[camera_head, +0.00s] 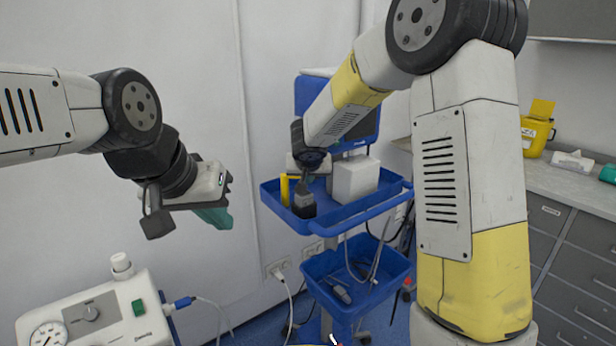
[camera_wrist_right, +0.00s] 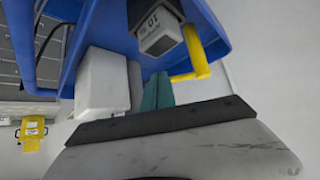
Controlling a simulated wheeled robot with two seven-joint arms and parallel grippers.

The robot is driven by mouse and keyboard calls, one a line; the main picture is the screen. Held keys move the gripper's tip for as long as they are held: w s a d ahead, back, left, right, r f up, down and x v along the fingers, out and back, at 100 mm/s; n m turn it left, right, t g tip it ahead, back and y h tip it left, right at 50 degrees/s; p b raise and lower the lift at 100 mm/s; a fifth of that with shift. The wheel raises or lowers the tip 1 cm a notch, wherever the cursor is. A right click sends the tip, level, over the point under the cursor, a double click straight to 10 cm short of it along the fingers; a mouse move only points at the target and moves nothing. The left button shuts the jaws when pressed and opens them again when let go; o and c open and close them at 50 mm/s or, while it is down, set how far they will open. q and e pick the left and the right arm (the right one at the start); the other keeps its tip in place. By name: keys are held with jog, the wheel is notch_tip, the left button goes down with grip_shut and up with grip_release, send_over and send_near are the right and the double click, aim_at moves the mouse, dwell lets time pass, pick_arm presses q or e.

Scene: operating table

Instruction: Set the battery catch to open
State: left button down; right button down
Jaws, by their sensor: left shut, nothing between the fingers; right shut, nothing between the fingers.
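A dark grey block with a pale lower part, which may be the battery (camera_head: 303,200), stands in the blue tray (camera_head: 345,213) on top of the cart. It shows in the right wrist view as a dark block with a white labelled end (camera_wrist_right: 160,38). A yellow bar (camera_head: 284,190) is beside it and shows in the wrist view (camera_wrist_right: 196,52). I cannot make out the catch. My right gripper (camera_wrist_right: 157,92) is shut and empty near the block, apart from it; in the head view its fingertips are hard to see. My left gripper (camera_head: 217,218) is shut and empty, left of the cart.
A white box (camera_head: 356,180) stands in the tray, right of the block. A lower blue bin (camera_head: 340,270) holds cables and tools. A white device (camera_head: 95,310) with a gauge is at front left. A counter (camera_head: 575,180) with drawers is at right.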

jog(key=shift+w+f, duration=0.15)
jog(key=shift+w, duration=0.65)
jog(key=shift+w+d, duration=0.3)
jog(key=shift+w, duration=0.65)
